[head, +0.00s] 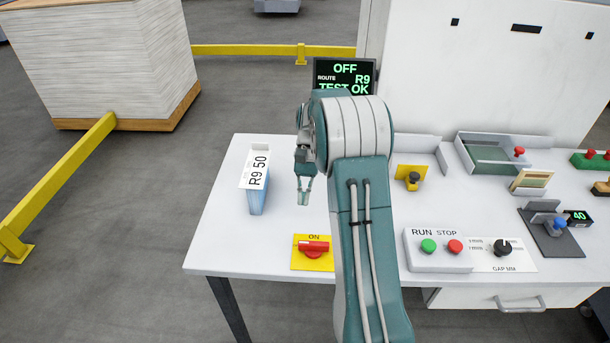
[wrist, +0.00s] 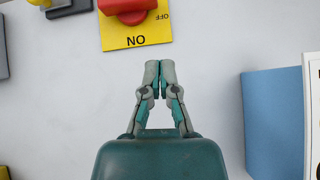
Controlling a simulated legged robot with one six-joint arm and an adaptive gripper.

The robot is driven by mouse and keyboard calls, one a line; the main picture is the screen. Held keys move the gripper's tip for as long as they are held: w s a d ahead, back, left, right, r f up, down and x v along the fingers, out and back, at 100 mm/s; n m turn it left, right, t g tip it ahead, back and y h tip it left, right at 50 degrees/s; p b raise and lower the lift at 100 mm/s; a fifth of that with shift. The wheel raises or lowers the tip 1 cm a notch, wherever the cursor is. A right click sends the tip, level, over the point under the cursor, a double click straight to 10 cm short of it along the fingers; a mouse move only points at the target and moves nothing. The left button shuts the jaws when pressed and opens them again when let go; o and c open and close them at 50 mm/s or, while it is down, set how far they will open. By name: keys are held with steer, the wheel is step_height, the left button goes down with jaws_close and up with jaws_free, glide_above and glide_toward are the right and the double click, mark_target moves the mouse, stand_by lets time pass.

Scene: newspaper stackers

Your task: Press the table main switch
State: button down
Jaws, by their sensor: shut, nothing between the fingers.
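The main switch is a red knob (head: 313,246) on a yellow plate (head: 313,263) marked ON, near the table's front left edge. In the wrist view the red knob (wrist: 128,8) is cut off by the top edge, and its yellow plate (wrist: 138,36) reads ON and OFF. My gripper (head: 304,202) is above the table, behind the switch in the head view and apart from it. In the wrist view my gripper (wrist: 158,66) has its fingertips together with nothing between them, just short of the plate in the picture.
A blue box (head: 257,200) with an R9 50 label stands left of my gripper. A display (head: 345,73) reads OFF, ROUTE R9, TEST OK. A RUN/STOP box (head: 438,262) and a yellow-plated black knob (head: 413,178) are to the right. The white table (head: 235,240) is clear around the switch.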

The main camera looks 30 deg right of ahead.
steer(key=shift+v, duration=2.6)
steer(key=shift+d, duration=0.25)
steer(key=s+a+r+n+t+h, duration=0.3)
steer(key=s+a+r+t+h, duration=0.15)
steer(key=s+a+r, duration=0.55)
steer(key=s+a+n+t, duration=0.2)
steer(key=s+a+t, duration=0.1)
steer(key=s, duration=0.3)
steer(key=s+a+r+n+t+h, duration=0.1)
steer(key=s+a+n+t, duration=0.1)
steer(key=s+t, duration=0.3)
steer(key=shift+s+a+n, duration=0.4)
steer(key=shift+s+a, duration=0.2)
steer(key=shift+s, duration=0.1)
